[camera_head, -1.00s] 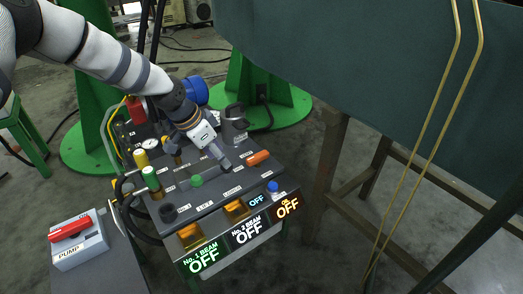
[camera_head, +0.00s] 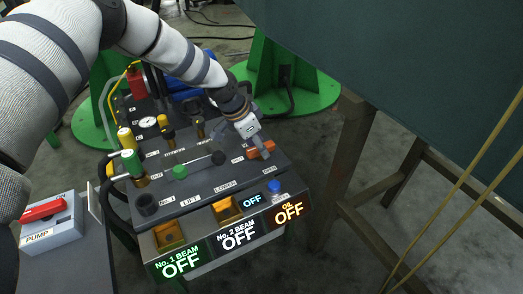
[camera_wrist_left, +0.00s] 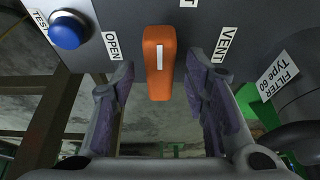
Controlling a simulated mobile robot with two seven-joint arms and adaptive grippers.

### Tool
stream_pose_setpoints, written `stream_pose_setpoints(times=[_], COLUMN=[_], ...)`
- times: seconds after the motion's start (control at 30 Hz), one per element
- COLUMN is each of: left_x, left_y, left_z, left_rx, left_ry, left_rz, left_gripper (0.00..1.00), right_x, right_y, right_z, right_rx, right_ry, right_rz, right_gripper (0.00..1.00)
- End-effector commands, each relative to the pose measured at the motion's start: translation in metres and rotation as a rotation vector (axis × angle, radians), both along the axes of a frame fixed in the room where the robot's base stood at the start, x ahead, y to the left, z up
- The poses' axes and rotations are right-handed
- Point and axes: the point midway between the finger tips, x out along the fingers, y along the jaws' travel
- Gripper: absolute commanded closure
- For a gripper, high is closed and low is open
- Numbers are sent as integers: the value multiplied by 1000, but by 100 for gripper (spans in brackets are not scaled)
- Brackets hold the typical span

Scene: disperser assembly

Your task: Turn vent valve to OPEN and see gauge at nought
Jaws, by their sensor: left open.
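The vent valve is an orange lever handle (camera_head: 261,149) at the right edge of the dark console top. In the left wrist view the handle (camera_wrist_left: 159,62) shows a white stripe, with an OPEN label to its left and a VENT label to its right. My left gripper (camera_wrist_left: 159,78) is open, with one finger on each side of the handle and visible gaps between. In the head view my left gripper (camera_head: 257,142) is at the handle and partly hides it. The round white gauge (camera_head: 148,122) is at the console's far left; its needle is too small to read.
A blue TEST button (camera_head: 274,186) is near the handle. A green-knobbed lever (camera_head: 180,171), several valves and lit OFF panels (camera_head: 239,235) share the console. A PUMP box (camera_head: 50,232) with a red switch is at left. A wooden stand (camera_head: 345,150) stands at right.

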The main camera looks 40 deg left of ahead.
Motion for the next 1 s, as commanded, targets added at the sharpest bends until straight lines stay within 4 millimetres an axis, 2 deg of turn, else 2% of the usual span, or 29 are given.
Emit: stream_pose_setpoints(times=[0.3,0.47,0.5,0.77,1.0], left_x=[2,2,2,2,2], left_y=[-1,-1,-1,-1,-2], left_z=[-2,-2,-2,-1,3], left_rx=[-1,-1,-1,0,2], left_ry=[-2,-2,-2,-2,-4], left_rz=[0,0,0,13,115], left_gripper=[61,97,100,100,100], right_x=[-1,-1,-1,0,7], right_y=[0,0,0,0,0], right_z=[-1,-1,-1,1,13], right_rx=[-1,-1,-1,-1,-2], right_ry=[4,4,4,-1,-33], right_rz=[1,1,1,-1,-4], right_gripper=[60,60,60,60,60])
